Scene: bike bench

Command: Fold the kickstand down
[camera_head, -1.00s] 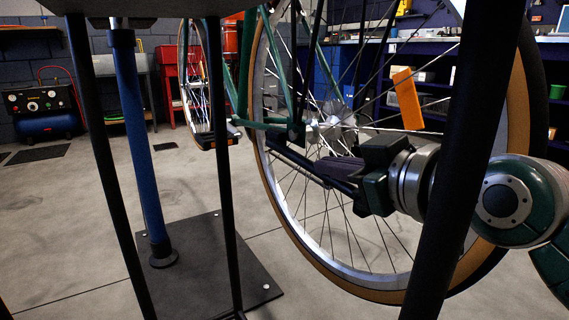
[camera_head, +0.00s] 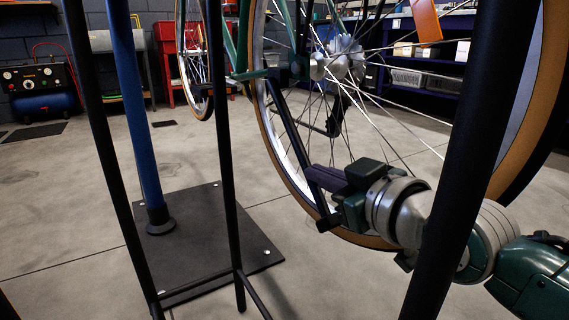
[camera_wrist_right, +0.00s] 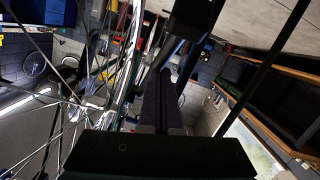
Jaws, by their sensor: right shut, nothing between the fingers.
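The bike's rear wheel (camera_head: 262,120) stands upright. The kickstand (camera_head: 288,125) is a dark bar on its near side, sloping steeply down and right from near the hub. Its lower part runs behind or beside my right gripper (camera_head: 312,175), and a dark end shows just below the fingers. My right gripper is shut with nothing between its fingers. Its fingers lie against or very close to the bar; contact is unclear. In the right wrist view the closed fingers (camera_wrist_right: 163,100) point up the picture, with a dark bar beside them. My left gripper is not in view.
Black stand posts (camera_head: 225,150) and a blue pole (camera_head: 138,120) on a dark floor plate (camera_head: 205,230) stand left of the wheel. A thick black post (camera_head: 460,160) crosses in front of my right arm. Floor below the wheel looks clear.

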